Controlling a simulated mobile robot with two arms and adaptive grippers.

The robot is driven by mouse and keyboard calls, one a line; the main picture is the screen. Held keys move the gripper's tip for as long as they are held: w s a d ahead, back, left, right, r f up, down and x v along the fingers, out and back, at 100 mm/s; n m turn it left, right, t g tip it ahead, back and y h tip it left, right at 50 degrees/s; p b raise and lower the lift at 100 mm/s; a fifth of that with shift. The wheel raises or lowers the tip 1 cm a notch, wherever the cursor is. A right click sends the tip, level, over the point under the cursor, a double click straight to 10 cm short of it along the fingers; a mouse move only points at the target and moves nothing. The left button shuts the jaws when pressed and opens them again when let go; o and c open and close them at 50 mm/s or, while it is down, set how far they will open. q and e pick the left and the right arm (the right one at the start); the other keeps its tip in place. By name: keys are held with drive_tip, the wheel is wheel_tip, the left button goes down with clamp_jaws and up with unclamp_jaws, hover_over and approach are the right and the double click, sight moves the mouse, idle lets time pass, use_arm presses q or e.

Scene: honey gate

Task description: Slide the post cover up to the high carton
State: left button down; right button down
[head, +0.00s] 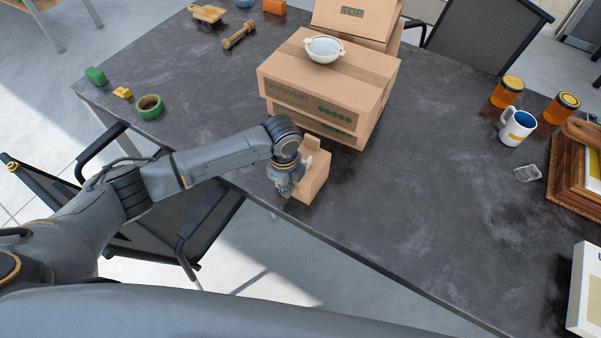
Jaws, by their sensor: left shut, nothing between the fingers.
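A small cardboard-brown piece with a raised tab (315,176) stands near the table's front edge; it looks like the post cover. My left gripper (284,188) points down right beside it, on its left side, shut and empty. I cannot tell whether the two touch. Behind the piece, a stack of brown cartons (310,91) stands on the table, with a white bowl (324,48) on top. A taller carton marked TOP (355,14) stands behind it, cut by the picture's upper edge. My right gripper is out of view.
The dark table (430,190) is clear to the right of the cartons. Farther right are orange jars (507,92), a mug (517,127) and a wooden frame (570,180). Green tape (149,106) lies at left. Chairs (185,220) stand at the table's front and back.

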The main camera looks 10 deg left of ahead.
use_arm(q)
drive_tip(key=shift+w+d, duration=0.2)
drive_tip(key=shift+w, duration=0.3)
drive_tip(key=shift+w+d+b, duration=0.25)
drive_tip(key=shift+w+b, duration=0.3)
drive_tip(key=shift+w, duration=0.05)
drive_tip(key=shift+w, duration=0.1)
drive_tip(key=shift+w+d, duration=0.15)
drive_tip(key=shift+w, duration=0.15)
drive_tip(key=shift+w+d+b, duration=0.15)
drive_tip(key=shift+w+b, duration=0.2)
drive_tip(key=shift+b, duration=0.05)
drive_tip(key=shift+w, duration=0.1)
drive_tip(key=shift+w+d+b, duration=0.25)
drive_tip(key=shift+w+b, duration=0.2)
drive_tip(key=shift+w, duration=0.1)
drive_tip(key=shift+w+d, duration=0.1)
drive_tip(key=shift+w, duration=0.15)
drive_tip(key=shift+w+d+b, duration=0.15)
drive_tip(key=shift+w+b, duration=0.3)
drive_tip(key=shift+b, duration=0.05)
